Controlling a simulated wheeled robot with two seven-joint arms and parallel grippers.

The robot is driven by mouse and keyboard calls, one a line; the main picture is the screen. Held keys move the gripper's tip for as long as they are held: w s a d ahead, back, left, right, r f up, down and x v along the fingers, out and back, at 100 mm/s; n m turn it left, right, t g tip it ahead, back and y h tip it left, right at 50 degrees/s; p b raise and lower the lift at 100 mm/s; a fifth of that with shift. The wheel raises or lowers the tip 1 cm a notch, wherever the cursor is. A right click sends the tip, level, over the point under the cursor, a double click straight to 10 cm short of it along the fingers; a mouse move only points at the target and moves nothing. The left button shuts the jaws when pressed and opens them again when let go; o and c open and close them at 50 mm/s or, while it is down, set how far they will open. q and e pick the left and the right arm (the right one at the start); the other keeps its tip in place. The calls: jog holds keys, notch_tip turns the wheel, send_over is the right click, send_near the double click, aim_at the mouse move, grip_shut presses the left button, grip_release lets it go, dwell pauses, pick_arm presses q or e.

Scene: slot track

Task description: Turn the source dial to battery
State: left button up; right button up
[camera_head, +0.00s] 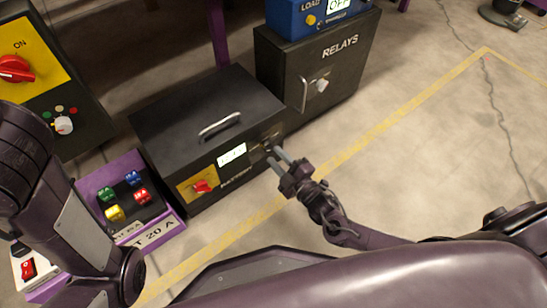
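A white dial (63,125) with small coloured dots above it sits on the dark panel at the left; no readable label shows which setting it points to. The black battery box (205,115) stands in the middle, with the word BATTERY, a small display and a red knob (202,186) on its front. My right gripper (274,157) is at the right end of that front, its two fingers apart with a gap between them. I cannot tell whether they touch the box. Nothing shows held. My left arm shows at the left, but its gripper is not in view.
A red knob (15,69) marked ON is on the left panel's yellow plate. A purple tray (168,226) holds several coloured blocks. The RELAYS cabinet (335,70) stands behind right, with a blue load box (302,17) on top.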

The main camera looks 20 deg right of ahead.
jog(key=shift+b+x, duration=0.3)
jog(key=shift+x, duration=0.7)
jog(key=shift+c, duration=0.4)
grip_shut()
